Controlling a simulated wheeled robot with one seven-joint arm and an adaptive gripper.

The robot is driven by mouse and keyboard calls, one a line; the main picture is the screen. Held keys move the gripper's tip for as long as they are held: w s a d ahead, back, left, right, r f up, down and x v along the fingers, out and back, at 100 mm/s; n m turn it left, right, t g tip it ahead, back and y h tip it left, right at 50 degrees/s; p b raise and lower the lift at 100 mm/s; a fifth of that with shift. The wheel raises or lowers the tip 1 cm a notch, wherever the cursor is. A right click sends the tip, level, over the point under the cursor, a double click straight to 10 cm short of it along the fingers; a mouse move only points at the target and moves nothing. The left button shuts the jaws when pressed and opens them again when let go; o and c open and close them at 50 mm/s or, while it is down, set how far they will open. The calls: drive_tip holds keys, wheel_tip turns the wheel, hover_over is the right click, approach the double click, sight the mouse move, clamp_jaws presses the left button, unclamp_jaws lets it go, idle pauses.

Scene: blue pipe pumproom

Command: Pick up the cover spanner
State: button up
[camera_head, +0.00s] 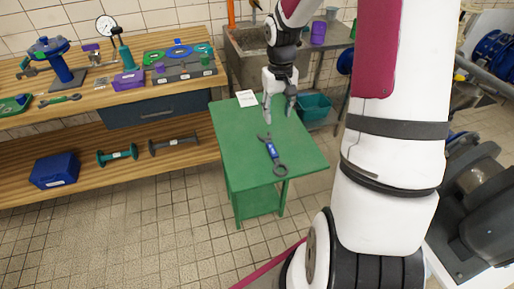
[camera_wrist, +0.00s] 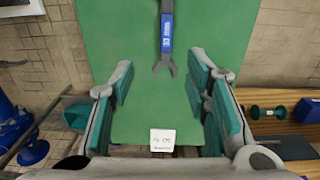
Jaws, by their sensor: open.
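The cover spanner (camera_head: 272,154) lies flat on the green table (camera_head: 237,140), a dark tool with a blue labelled band and a forked end. In the wrist view the spanner (camera_wrist: 166,38) is at the top middle, its forked end pointing down and its far end cut off by the frame. My gripper (camera_head: 278,112) is above the back part of the table, behind the spanner in the head view. In the wrist view my gripper (camera_wrist: 164,92) has its fingers wide apart with nothing between them, and the spanner's fork lies beyond them, apart from both.
A white card (camera_head: 247,98) lies at the table's back left corner. A wooden workbench (camera_head: 110,95) with several tools stands at the left. A teal bin (camera_head: 314,107) and a sink (camera_head: 262,45) are behind. The table's front left is bare.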

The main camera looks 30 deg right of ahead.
drive_tip(key=f, duration=0.2)
hover_over(272, 149)
drive_tip(key=f, duration=0.8)
drive_tip(key=shift+s+d, duration=0.2)
drive_tip(key=shift+d, duration=0.1)
drive_tip(key=shift+w+a+f, duration=0.1)
drive_tip(key=shift+a+f, duration=0.05)
drive_tip(key=shift+f, duration=1.25)
drive_tip(key=shift+a+f, duration=0.15)
drive_tip(key=shift+f, duration=1.2)
clamp_jaws()
